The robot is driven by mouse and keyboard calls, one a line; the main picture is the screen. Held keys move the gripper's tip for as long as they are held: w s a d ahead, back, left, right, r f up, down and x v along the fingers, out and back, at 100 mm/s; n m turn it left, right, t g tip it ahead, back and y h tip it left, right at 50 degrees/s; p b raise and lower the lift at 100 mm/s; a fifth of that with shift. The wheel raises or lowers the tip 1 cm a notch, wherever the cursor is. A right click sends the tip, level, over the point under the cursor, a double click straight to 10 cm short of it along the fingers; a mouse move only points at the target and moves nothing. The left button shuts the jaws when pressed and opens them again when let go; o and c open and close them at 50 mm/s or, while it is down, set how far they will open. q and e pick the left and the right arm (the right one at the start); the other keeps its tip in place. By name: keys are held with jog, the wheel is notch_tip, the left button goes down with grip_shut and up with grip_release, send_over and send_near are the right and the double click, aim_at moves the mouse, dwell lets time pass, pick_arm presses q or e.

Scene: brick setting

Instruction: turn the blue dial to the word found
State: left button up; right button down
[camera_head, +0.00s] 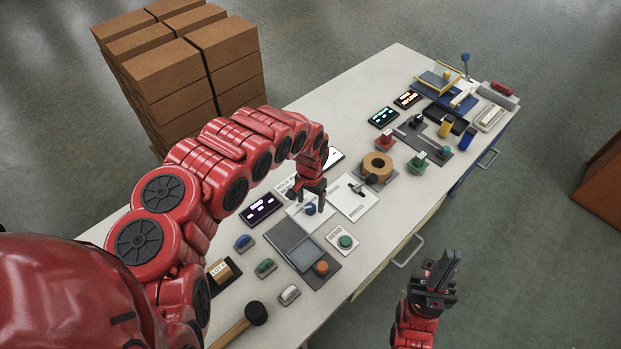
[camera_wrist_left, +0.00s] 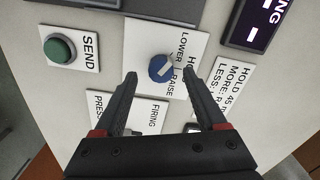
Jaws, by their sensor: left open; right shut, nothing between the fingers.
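The blue dial (camera_head: 310,209) sits on a white plate on the table. In the left wrist view the dial (camera_wrist_left: 161,69) shows a pale pointer line, and its plate (camera_wrist_left: 143,40) bears the words LOWER, RAISE and one partly hidden word starting HO. I cannot tell exactly which word the line points at. My left gripper (camera_head: 311,203) is over the dial, open, with one finger on each side of it in the wrist view; contact is not visible. A printed card (camera_wrist_left: 232,90) reads HOLD 45, MORE and LESS, partly cut off. My right gripper (camera_head: 440,270) is shut and empty, off the table's front side.
A tan ring (camera_head: 377,167) and a mallet (camera_head: 256,313) lie on the table. Stacked boxes (camera_head: 170,75) stand behind.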

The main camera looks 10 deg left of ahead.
pick_arm(q)
notch_tip(320, 180, up, 7)
notch_tip(320, 180, up, 8)
jog(key=r+p, duration=0.1)
jog(key=p, duration=0.6)
send_over(310, 206)
jog(key=shift+s+d+f, duration=0.1)
jog(key=shift+d+f, duration=0.05)
jog(key=shift+f, duration=0.15)
